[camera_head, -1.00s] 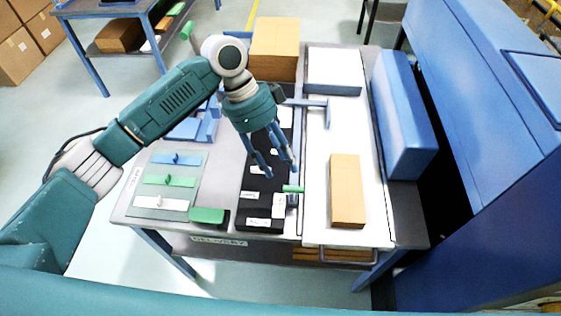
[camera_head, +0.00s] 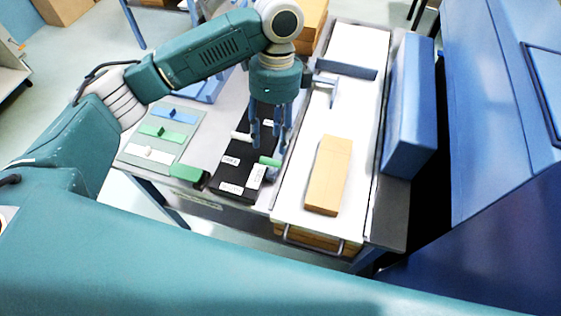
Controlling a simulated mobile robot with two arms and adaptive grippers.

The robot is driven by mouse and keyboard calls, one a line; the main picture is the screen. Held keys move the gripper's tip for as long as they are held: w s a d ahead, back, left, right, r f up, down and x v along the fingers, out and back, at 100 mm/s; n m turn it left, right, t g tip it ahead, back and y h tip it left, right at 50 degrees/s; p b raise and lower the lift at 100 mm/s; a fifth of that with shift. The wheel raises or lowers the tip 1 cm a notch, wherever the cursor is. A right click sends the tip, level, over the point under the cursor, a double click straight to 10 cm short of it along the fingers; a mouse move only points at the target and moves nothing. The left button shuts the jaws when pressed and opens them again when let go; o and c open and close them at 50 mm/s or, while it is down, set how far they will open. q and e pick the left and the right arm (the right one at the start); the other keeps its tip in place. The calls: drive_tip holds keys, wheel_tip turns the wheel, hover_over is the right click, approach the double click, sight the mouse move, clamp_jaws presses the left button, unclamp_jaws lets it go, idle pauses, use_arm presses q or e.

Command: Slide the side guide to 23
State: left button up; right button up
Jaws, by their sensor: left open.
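My left gripper (camera_head: 268,140) points down over the black labelled strip (camera_head: 232,187), open, its fingers spread. Its fingertips are close to a small green peg (camera_head: 269,161) at the strip's right edge; I cannot tell whether they touch it. A white peg (camera_head: 240,136) lies across the strip, left of the fingers. Which of these is the side guide is unclear. The label numbers are too small to read, and the gripper hides part of the strip. My right gripper is out of view.
A tan box (camera_head: 329,176) lies on the white bed. A long blue block (camera_head: 410,105) and a large blue machine (camera_head: 493,150) stand to the right. A grey panel (camera_head: 160,128) with blue, green and white pieces and a green block (camera_head: 188,173) lie left.

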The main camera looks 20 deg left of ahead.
sight(270, 161)
use_arm(q)
drive_tip(key=f, duration=0.1)
drive_tip(key=s+f, duration=0.1)
drive_tip(key=f, duration=0.3)
drive_tip(key=shift+s+a+p, duration=0.15)
drive_tip(key=shift+a+p, duration=0.25)
drive_tip(key=f, duration=0.3)
drive_tip(key=shift+s+d+f, duration=0.2)
drive_tip(key=shift+s+d, duration=0.05)
drive_tip(key=shift+s+a+f+p, duration=0.1)
drive_tip(key=shift+f+p, duration=0.2)
drive_tip(key=shift+f, duration=0.2)
clamp_jaws()
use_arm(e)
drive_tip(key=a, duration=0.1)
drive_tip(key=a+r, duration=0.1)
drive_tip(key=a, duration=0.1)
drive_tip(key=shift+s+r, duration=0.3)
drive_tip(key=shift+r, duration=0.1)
